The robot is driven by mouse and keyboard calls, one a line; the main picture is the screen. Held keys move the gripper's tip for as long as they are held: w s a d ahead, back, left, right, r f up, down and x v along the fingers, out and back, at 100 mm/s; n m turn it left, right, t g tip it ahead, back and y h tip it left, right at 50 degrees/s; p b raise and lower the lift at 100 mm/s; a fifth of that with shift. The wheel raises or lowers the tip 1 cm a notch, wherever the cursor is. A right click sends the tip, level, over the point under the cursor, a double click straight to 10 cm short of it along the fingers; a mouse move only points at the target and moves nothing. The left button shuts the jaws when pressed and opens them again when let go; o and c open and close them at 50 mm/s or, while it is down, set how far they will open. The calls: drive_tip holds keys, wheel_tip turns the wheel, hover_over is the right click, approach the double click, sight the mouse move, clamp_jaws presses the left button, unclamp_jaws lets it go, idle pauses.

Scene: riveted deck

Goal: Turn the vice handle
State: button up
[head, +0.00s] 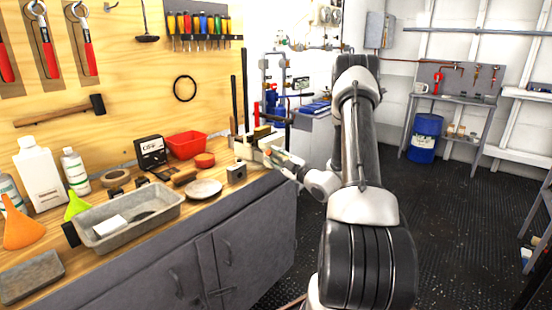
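A pale vice-like fixture (246,152) sits at the right end of the wooden workbench. I cannot clearly make out its handle, which is small or hidden beside my arm's end. My gripper (284,162) is at the bench's right corner, close to the right side of the fixture. It is too small to tell whether its fingers are open or shut, or whether it touches anything.
A grey metal tray (161,207), a red bin (185,146), a shallow dish (203,188) and several bottles crowd the bench. Grey cabinets (205,255) stand below it. A blue drum (424,140) stands at the back. The dark deck (465,215) at right is mostly clear.

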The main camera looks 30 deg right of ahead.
drive_tip(key=v, duration=1.2)
